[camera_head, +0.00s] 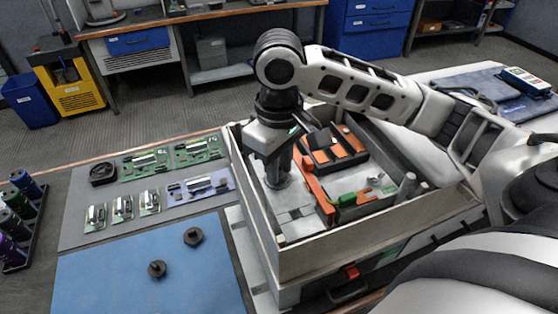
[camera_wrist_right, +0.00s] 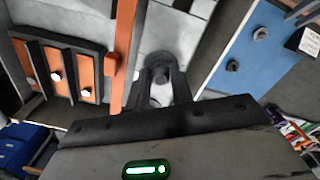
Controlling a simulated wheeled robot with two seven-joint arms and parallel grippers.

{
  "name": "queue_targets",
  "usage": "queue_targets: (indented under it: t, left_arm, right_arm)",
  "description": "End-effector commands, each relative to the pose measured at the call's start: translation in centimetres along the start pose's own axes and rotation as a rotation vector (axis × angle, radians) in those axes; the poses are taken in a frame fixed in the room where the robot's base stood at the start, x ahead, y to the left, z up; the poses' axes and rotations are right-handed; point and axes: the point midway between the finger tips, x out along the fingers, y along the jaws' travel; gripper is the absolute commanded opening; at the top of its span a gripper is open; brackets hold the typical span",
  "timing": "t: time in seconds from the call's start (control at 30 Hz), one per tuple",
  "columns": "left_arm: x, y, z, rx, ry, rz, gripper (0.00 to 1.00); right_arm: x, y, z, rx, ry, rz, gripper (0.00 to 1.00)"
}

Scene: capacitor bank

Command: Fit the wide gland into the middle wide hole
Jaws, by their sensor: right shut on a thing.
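My right gripper (camera_head: 277,176) points straight down inside the left part of the open box (camera_head: 345,253). In the right wrist view its two fingers (camera_wrist_right: 160,88) are shut on a dark round piece, the wide gland (camera_wrist_right: 158,62), mostly hidden by the fingers. The gland is low, close to the grey floor panels (camera_head: 291,217) of the box. The hole under it is hidden, and I cannot tell whether the gland is in it. Two dark glands (camera_head: 193,236) (camera_head: 157,269) lie on the blue mat (camera_head: 110,285). My left gripper is not in view.
An orange bar (camera_head: 316,193) and orange-and-black modules (camera_head: 335,148) stand right of the gripper in the box. A green part (camera_head: 347,199) lies near the front. Box walls surround the gripper.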

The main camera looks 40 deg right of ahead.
Motion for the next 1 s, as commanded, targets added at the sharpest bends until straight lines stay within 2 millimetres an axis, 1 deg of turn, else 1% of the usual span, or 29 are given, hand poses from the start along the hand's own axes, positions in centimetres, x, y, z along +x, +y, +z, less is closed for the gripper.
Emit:
queue_targets:
  t: [0.03,0.07,0.1,0.37,0.47,0.57,0.67,0.77,1.0]
  left_arm:
    - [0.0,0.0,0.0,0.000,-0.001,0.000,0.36]
    - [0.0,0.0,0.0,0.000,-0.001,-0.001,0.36]
    - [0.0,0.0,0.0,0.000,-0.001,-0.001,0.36]
    - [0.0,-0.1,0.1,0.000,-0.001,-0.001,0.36]
    - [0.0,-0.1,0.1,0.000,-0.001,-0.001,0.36]
    - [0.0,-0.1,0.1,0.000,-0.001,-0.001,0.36]
    - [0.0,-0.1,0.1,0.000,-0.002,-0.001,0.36]
    - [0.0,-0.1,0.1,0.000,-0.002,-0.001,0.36]
    - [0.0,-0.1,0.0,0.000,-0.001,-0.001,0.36]
  right_arm:
    - [0.0,0.0,0.0,0.000,0.000,0.000,0.28]
    - [0.0,0.0,0.0,0.000,0.000,0.000,0.37]
    - [0.0,0.0,0.0,0.000,0.000,0.000,0.48]
    - [0.0,0.0,0.0,0.000,0.000,0.001,0.48]
    - [-0.4,0.0,-0.1,0.001,0.002,0.001,0.48]
    - [-1.5,0.0,-0.1,0.001,0.005,0.000,0.48]
    - [-3.5,0.0,-0.1,-0.001,0.007,0.002,0.48]
    - [-6.0,0.1,-0.1,0.000,0.010,0.004,0.48]
    - [-10.4,0.1,-0.1,0.002,0.007,0.005,0.48]
